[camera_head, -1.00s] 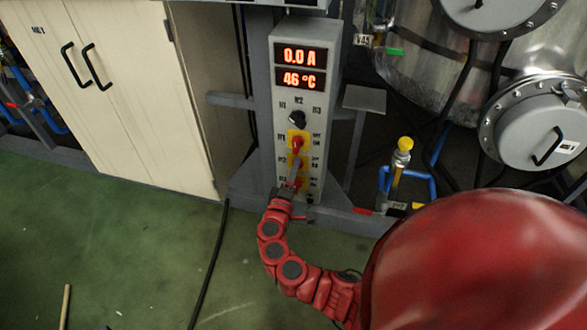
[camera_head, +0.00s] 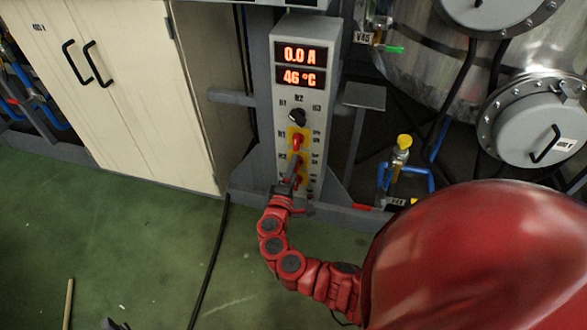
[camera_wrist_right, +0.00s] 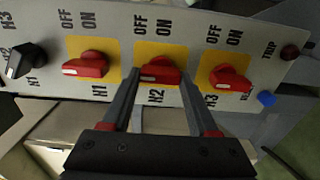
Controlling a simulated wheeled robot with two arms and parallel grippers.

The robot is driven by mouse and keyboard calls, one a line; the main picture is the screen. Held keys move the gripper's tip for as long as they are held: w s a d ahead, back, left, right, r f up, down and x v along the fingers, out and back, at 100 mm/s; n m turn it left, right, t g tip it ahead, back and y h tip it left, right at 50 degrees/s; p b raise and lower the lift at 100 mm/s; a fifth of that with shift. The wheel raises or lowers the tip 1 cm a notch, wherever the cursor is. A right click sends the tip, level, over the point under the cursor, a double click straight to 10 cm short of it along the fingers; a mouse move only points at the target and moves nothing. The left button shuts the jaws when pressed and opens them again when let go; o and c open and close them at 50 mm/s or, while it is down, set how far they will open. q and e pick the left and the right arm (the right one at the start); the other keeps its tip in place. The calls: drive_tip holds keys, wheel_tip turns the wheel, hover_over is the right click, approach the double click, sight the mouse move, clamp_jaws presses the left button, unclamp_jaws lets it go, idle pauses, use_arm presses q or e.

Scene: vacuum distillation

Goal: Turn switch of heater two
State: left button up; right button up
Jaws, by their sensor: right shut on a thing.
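The heater two switch is the red knob marked H2 (camera_wrist_right: 160,70), on a yellow plate between H1 (camera_wrist_right: 86,64) and H3 (camera_wrist_right: 231,79). In the right wrist view, my right gripper (camera_wrist_right: 158,82) has one finger on each side of the H2 knob and is shut on it. In the head view, my right gripper (camera_head: 293,168) reaches up to the panel (camera_head: 312,120) and partly hides H2. A small grey tip at the bottom left edge may be my left gripper (camera_head: 116,325); its jaws are unclear.
The panel displays (camera_head: 301,66) read 0.0 A and 46 °C. A black selector (camera_head: 298,117) sits above the red switches. A cream cabinet (camera_head: 130,90) stands at left, steel vessels (camera_head: 440,80) at right. The green floor (camera_head: 140,250) is mostly clear, with a dark cable.

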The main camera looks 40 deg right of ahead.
drive_tip(key=o, duration=1.4)
drive_tip(key=shift+a, duration=0.1)
drive_tip(key=p+v, duration=0.1)
drive_tip(key=v, duration=1.6)
drive_tip(key=shift+s, duration=0.2)
